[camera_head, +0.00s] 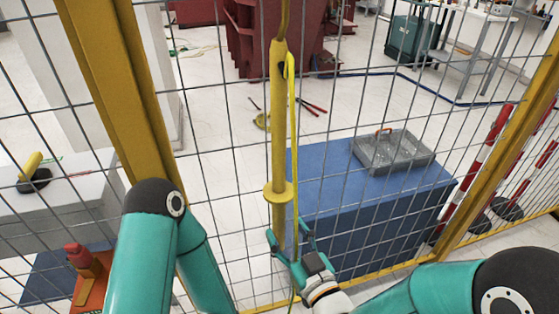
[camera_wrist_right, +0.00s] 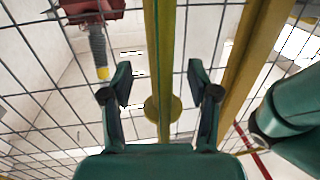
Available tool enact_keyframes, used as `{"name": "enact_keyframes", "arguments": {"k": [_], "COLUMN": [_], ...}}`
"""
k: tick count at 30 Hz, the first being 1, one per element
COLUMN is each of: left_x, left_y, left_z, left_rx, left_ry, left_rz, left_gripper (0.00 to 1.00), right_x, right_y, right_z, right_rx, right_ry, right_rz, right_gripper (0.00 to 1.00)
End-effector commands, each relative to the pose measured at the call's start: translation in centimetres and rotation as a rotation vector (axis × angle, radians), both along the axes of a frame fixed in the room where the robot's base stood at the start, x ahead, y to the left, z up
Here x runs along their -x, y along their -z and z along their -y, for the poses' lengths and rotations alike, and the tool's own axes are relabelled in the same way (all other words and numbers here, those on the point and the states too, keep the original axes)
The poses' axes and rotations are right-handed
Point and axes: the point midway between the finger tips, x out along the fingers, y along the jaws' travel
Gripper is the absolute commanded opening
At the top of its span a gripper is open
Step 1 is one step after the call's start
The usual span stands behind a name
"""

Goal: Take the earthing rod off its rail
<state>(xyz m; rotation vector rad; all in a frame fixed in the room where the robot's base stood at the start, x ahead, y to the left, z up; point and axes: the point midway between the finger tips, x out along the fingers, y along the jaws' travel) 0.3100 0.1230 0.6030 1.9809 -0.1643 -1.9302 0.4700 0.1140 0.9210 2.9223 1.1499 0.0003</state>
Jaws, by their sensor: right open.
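The earthing rod (camera_head: 278,130) is a long yellow pole with a round collar low down. It hangs upright along the wire mesh, with a thin yellow cable beside it. Its top runs out of the head view, and I cannot make out the rail. My right gripper (camera_head: 289,238) is open just below the collar, at the rod's lower part. In the right wrist view the rod (camera_wrist_right: 163,60) runs between the two spread fingers of the right gripper (camera_wrist_right: 161,93), and neither finger visibly touches it. My left arm shows, but its gripper is out of view.
A mesh fence with yellow posts (camera_head: 118,90) stands right in front of me. Behind it are a blue box (camera_head: 400,205) bearing a grey tray (camera_head: 415,160), and a dark red machine (camera_head: 250,40). Red-and-white poles (camera_head: 478,165) stand at the right.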

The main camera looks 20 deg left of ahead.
Motion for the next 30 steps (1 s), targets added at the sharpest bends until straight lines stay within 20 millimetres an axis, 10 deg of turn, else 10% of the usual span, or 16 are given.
{"name": "enact_keyframes", "arguments": {"k": [17, 30], "left_x": [0.0, 0.0], "left_y": [-1.7, -1.7], "left_z": [0.0, 0.0], "left_rx": [0.0, 0.0], "left_ry": [0.0, 0.0], "left_rz": [0.0, 0.0], "left_gripper": [0.0, 0.0], "right_x": [-3.1, -3.1], "right_y": [0.2, 0.1], "right_z": [-3.1, -3.1], "right_rx": [-0.001, -0.001], "right_ry": [-0.001, -0.001], "right_rz": [0.001, 0.001], "right_gripper": [0.6, 0.0]}}
